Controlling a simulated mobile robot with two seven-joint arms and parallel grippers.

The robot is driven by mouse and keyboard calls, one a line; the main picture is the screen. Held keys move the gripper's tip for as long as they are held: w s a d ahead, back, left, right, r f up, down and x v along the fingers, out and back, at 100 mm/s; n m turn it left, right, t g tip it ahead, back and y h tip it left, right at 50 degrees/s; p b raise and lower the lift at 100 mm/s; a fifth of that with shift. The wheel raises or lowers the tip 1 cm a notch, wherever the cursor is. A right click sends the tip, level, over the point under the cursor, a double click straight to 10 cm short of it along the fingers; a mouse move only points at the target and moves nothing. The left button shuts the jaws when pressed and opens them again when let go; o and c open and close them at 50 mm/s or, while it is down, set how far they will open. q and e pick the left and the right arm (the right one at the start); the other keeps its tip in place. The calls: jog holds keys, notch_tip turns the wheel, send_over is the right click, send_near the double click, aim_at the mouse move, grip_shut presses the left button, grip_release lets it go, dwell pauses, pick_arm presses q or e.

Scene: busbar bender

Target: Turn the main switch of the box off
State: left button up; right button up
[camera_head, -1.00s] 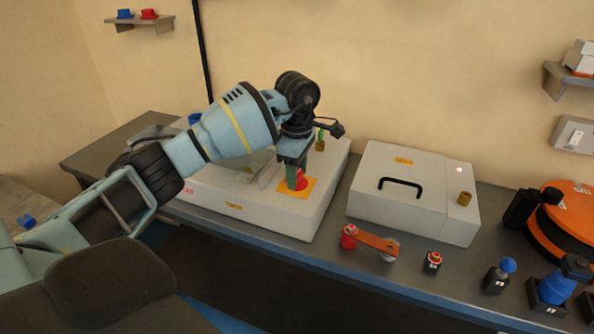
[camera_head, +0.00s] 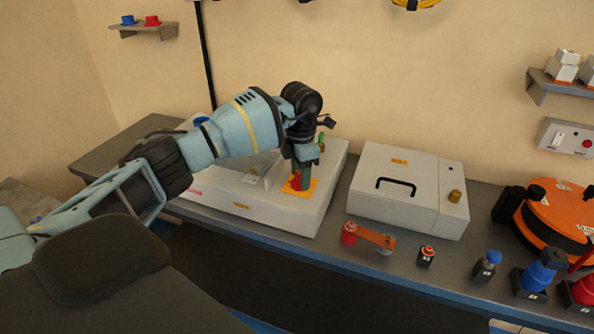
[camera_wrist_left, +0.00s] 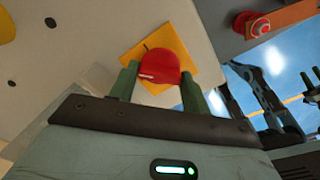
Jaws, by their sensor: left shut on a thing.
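The red switch knob (camera_head: 295,181) sits on an orange-yellow plate (camera_head: 290,190) on top of the large white box (camera_head: 265,217). My left gripper (camera_head: 301,183) points down at the knob, its green fingers shut on it. In the left wrist view, the red knob (camera_wrist_left: 160,66) lies between the two fingers, with a white mark on its face, over the orange plate (camera_wrist_left: 132,56). The gripper hides part of the knob in the head view. My right gripper is not in view.
A smaller white box (camera_head: 395,205) with a black handle stands to the right on the grey bench. In front of it lies an orange bar with a red knob (camera_head: 349,232). Several small fixtures and an orange round device (camera_head: 557,217) stand farther right.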

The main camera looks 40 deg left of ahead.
pick_arm(q)
jog(key=n, duration=0.2)
jog(key=n+p, duration=0.1)
jog(key=n, duration=0.1)
jog(key=shift+r+n+p, duration=0.2)
jog(key=shift+n+p, duration=0.1)
jog(key=n, duration=0.4)
jog(key=shift+f+n+p, duration=0.2)
jog(key=shift+n+p, duration=0.1)
jog(key=shift+n, duration=0.1)
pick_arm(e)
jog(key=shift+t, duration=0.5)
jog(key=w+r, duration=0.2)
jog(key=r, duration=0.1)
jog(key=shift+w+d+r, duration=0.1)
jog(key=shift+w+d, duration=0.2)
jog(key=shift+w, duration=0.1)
pick_arm(q)
jog(key=o, duration=1)
jog(key=shift+r, duration=0.1)
jog(key=shift+r, duration=3.8)
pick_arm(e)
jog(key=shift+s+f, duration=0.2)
